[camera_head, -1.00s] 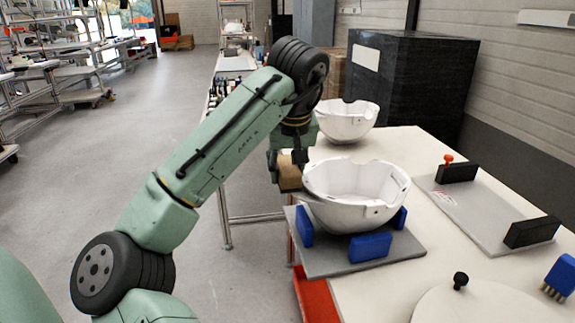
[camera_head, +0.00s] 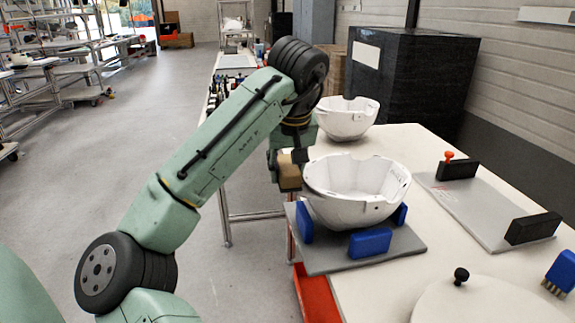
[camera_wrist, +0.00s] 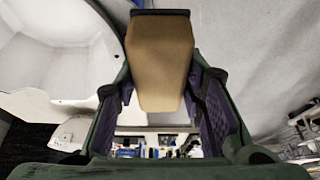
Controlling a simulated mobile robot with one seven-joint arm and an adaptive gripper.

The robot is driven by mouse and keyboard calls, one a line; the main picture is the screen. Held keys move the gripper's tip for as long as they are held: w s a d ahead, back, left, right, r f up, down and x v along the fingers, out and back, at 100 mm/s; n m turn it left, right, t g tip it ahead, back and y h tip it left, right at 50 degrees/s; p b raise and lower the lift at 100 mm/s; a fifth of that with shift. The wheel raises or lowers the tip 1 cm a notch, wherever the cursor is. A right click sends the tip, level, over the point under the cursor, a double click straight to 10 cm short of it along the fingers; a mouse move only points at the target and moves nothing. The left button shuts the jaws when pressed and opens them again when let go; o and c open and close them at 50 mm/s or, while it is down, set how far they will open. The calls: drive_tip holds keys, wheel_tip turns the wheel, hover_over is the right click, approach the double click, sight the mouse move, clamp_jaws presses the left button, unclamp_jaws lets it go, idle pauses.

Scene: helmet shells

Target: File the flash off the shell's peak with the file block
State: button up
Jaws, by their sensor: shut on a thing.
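The white helmet shell (camera_head: 350,207) sits open side up among blue supports (camera_head: 370,242) on a grey plate (camera_head: 330,262) at the table's near left corner. My gripper (camera_head: 288,165) is at the shell's left side, shut on the tan file block (camera_head: 290,178). In the wrist view the block (camera_wrist: 160,60) stands between my fingers (camera_wrist: 162,100), with the shell (camera_wrist: 60,60) close on its left. I cannot tell whether block and shell touch. The shell's peak is mostly hidden in the head view, and I cannot make out the flash.
A second white shell (camera_head: 346,120) stands behind on the table (camera_head: 420,170). To the right are a grey plate with black blocks (camera_head: 480,208), a blue brush (camera_head: 562,274) and a round white lid with a black knob (camera_head: 480,300). A red bin (camera_head: 316,294) is below the table's edge.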

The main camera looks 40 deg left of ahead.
drive_tip(key=shift+f+b, duration=0.35)
drive_tip(key=shift+f, duration=0.25)
drive_tip(key=shift+d, duration=0.1)
drive_tip(key=shift+s+d+r, duration=0.1)
drive_tip(key=shift+s+d, duration=0.55)
drive_tip(key=shift+d, duration=0.05)
drive_tip(key=shift+w+a+p, duration=1.1)
drive_tip(key=shift+w+a, duration=0.2)
drive_tip(key=shift+a, duration=0.2)
drive_tip(key=shift+s+d+f+p, duration=0.2)
drive_tip(key=shift+s+d+p, duration=0.2)
drive_tip(key=shift+s+d, duration=1)
drive_tip(key=shift+w+a+f+p, duration=0.1)
drive_tip(key=shift+w+a+p, duration=0.75)
drive_tip(key=shift+w+a, duration=0.6)
drive_tip(key=shift+s+d+f, duration=0.15)
drive_tip(key=shift+s+d, duration=0.6)
drive_tip(key=shift+d, duration=0.05)
